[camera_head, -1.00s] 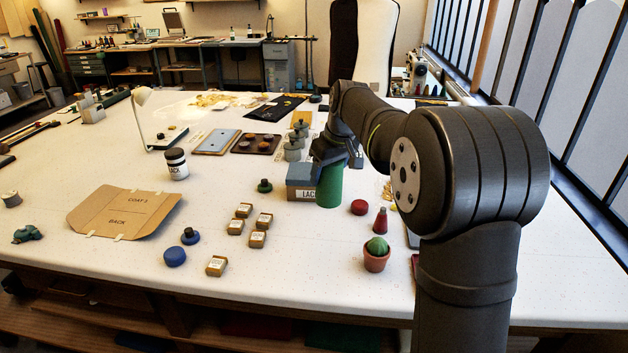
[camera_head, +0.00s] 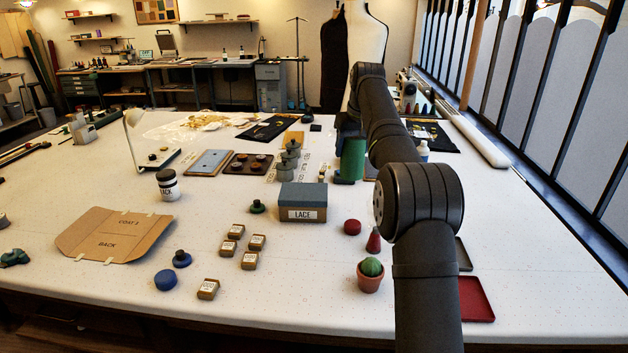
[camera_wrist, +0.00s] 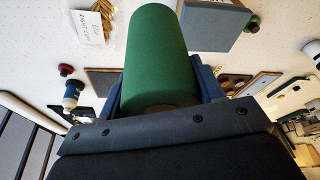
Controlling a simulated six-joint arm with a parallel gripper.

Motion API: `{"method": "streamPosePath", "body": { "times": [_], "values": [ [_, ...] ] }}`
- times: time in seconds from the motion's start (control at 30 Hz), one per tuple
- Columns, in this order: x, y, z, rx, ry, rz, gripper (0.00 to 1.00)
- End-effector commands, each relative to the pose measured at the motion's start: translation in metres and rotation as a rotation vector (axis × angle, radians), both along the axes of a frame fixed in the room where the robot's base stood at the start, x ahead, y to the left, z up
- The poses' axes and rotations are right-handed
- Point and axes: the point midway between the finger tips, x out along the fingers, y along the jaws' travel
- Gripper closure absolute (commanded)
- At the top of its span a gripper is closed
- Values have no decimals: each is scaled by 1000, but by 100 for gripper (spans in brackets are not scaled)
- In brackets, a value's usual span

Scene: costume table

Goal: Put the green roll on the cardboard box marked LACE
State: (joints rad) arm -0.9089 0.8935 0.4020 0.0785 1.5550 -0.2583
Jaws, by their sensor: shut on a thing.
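The green roll (camera_head: 352,160) is held upright in my gripper (camera_head: 349,178), behind and to the right of the LACE box. In the wrist view the roll (camera_wrist: 160,55) sits between the blue-grey fingers, and my gripper (camera_wrist: 160,92) is shut on it. The cardboard box marked LACE (camera_head: 302,214) stands on the table with a blue-grey top and a white label on its front. Its flat top (camera_wrist: 215,22) shows at the upper right of the wrist view, apart from the roll. Nothing lies on the visible top.
A dark red round piece (camera_head: 352,227), a red cone (camera_head: 374,240) and a potted cactus (camera_head: 370,274) stand right of the box. Grey weights (camera_head: 284,165) stand behind it. Small labelled blocks (camera_head: 257,242) and a green knob (camera_head: 258,206) are at its left.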

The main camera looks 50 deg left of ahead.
Motion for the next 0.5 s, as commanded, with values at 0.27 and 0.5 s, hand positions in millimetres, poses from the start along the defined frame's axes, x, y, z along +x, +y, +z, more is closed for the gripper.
{"method": "streamPosePath", "body": {
  "times": [0.27, 0.5],
  "values": [
    [-30, 58, -39, 0, -1, 4, 64],
    [-41, 81, -54, 1, -1, 1, 64]
  ]
}}
